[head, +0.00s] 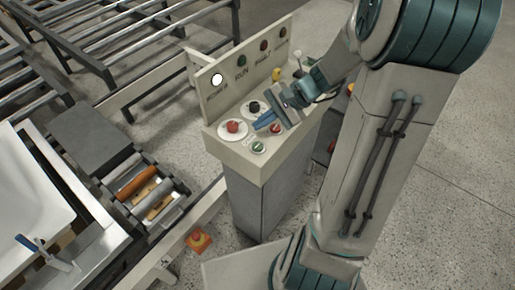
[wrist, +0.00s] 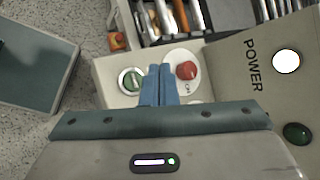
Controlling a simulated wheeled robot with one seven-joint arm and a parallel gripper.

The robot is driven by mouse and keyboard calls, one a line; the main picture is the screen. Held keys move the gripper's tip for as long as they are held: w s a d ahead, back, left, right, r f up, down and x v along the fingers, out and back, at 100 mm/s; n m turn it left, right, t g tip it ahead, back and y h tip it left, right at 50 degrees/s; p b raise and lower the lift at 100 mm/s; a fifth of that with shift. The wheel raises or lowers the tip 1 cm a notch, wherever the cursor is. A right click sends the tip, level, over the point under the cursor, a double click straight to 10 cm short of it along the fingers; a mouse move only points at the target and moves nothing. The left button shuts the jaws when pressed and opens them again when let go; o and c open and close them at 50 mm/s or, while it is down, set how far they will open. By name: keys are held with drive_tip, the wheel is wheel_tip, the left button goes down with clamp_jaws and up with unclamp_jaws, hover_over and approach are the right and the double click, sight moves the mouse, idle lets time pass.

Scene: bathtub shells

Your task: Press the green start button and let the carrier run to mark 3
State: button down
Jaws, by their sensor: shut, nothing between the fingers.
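The green button (head: 258,147) sits in a pale ring at the front corner of the control box. It also shows in the wrist view (wrist: 132,81), left of my fingers. My gripper (head: 258,125) is shut and empty, its blue fingers over the box top between the green button and the red mushroom button (head: 232,127). In the wrist view the fingertips (wrist: 160,70) are just right of the green button; I cannot tell their height above the panel. A white tub shell (head: 30,185) lies at the left; its carrier and mark 3 cannot be made out.
A smaller red button (head: 275,128) and a black knob (head: 254,107) are close to my fingers. The white POWER lamp (head: 217,79) is lit; the RUN lamp (head: 241,60) looks dark. Rollers (head: 150,195) with hand tools lie left of the box.

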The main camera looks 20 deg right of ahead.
sight(262, 145)
drive_tip(key=shift+f+b, duration=1.75)
drive_tip(key=shift+f, duration=1)
drive_tip(key=shift+f+b, duration=0.35)
drive_tip(key=shift+f, duration=0.05)
